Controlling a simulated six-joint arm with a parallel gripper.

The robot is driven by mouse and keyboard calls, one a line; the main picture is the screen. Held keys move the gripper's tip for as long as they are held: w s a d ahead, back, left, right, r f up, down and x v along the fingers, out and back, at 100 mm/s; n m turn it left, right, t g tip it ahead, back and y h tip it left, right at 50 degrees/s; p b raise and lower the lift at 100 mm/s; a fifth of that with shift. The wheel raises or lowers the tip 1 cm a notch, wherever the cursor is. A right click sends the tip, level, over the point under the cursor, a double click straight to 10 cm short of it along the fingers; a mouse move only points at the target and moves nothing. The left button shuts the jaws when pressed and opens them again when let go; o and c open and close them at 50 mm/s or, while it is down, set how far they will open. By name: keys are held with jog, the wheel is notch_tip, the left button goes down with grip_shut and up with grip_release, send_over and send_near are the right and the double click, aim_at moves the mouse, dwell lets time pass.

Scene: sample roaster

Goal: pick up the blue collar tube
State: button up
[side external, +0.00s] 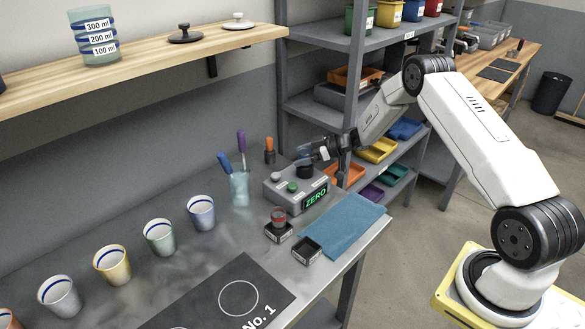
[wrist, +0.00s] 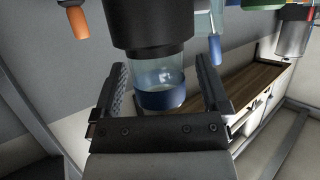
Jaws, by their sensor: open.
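The blue collar tube (wrist: 160,97) is clear with a dark blue band at its near end. It runs into a black cylindrical holder (wrist: 150,25) in the wrist view. In the side view the tube (side external: 305,152) looks small and partly hidden, just above the black holder (side external: 305,171) on the grey ZERO box (side external: 297,192). My gripper (side external: 322,151) reaches in from the right at that height. In the wrist view my gripper (wrist: 165,80) is open, with one jaw on either side of the tube and gaps showing. I cannot tell the exact depth of the jaws around it.
A clear cup with coloured-handled tools (side external: 240,187) stands left of the box. A small dark stand with a red part (side external: 278,225), an empty black tray (side external: 306,249) and a blue cloth (side external: 342,226) lie in front. Several striped cups line the bench. A wooden shelf (side external: 140,55) is above.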

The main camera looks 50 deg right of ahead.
jog(key=shift+w+a+f, duration=0.2)
jog(key=shift+w+a, duration=0.15)
jog(key=shift+w, duration=0.05)
jog(key=shift+c, duration=0.2)
grip_shut()
jog(key=shift+r, duration=0.3)
dwell(0.4)
jog(key=shift+r, duration=1.35)
jog(key=s+a+r, duration=0.3)
jog(key=s+r, duration=0.6)
jog(key=s, duration=0.4)
jog(key=shift+s+r, duration=0.25)
jog(key=shift+r, duration=0.1)
jog(key=shift+s, duration=0.1)
dwell(0.5)
